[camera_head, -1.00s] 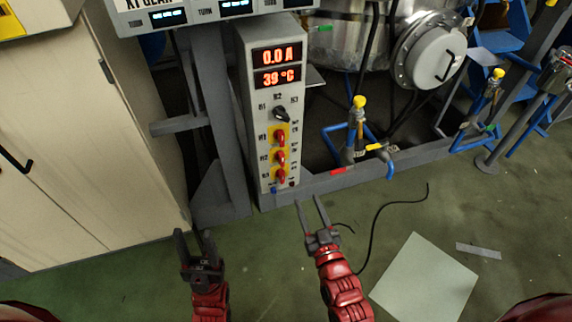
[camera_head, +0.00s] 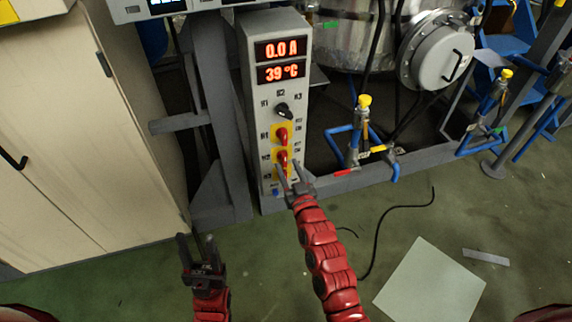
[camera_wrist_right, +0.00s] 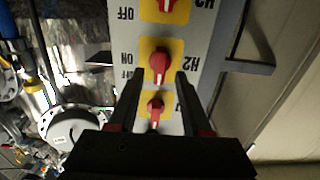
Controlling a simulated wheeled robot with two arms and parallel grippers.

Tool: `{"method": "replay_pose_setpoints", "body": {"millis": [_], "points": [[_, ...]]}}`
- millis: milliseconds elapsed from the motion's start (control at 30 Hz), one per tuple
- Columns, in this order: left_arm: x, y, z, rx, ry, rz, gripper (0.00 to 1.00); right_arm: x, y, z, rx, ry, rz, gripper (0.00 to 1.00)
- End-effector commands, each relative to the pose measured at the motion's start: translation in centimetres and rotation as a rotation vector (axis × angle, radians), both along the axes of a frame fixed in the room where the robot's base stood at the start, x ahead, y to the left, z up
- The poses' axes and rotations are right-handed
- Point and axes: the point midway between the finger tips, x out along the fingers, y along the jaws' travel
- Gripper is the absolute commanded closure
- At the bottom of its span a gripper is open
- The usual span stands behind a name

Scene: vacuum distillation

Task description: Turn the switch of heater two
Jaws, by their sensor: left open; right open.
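The heater two switch is a red knob on a yellow plate, in the middle of the column of red switches on the grey control box; it shows in the head view (camera_head: 282,158) and, beside the label H2, in the right wrist view (camera_wrist_right: 160,66). My right gripper (camera_head: 290,168) is open in front of the lower part of the box. In the right wrist view its fingers (camera_wrist_right: 154,88) point at the H2 knob, one on either side of its line, with nothing between them. My left gripper (camera_head: 197,243) is open and empty above the floor, lower left.
The H1 switch (camera_head: 282,135) is above; the H3 switch (camera_wrist_right: 165,5) is mostly hidden by my right gripper in the head view. A black selector knob (camera_head: 282,110) sits higher. Blue pipe valves (camera_head: 358,130) stand right of the box, a cabinet (camera_head: 85,150) left.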

Motion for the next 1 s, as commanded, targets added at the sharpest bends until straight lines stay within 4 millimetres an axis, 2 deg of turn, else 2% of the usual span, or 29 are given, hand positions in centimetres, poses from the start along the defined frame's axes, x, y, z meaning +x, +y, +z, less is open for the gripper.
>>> {"method": "replay_pose_setpoints", "body": {"millis": [33,200,533,567,800,833,1000], "points": [[0.0,0.0,-0.3,0.0,0.0,0.0,0.5,0.7,0.2,-0.1,0.0,0.0,0.0,0.51],[0.0,0.0,-0.4,0.0,0.0,0.0,0.5,2.0,0.7,0.0,-0.001,-0.001,0.0,0.51],[0.0,0.0,-0.5,0.0,0.0,0.0,0.5,2.4,0.8,0.0,-0.001,0.0,0.0,0.51],[0.0,0.0,-0.5,0.0,0.0,0.0,0.5,2.4,0.8,0.0,-0.001,0.0,0.0,0.53],[0.0,0.0,-0.5,0.0,0.0,0.0,0.5,2.4,0.7,0.0,-0.001,0.0,-0.001,0.96],[0.0,0.0,-0.5,0.0,0.0,0.0,0.5,2.4,0.7,0.0,-0.001,0.0,-0.001,1.0],[0.0,0.0,-0.5,0.0,0.0,0.0,0.5,2.4,0.7,0.0,-0.001,0.0,-0.001,1.0]]}}
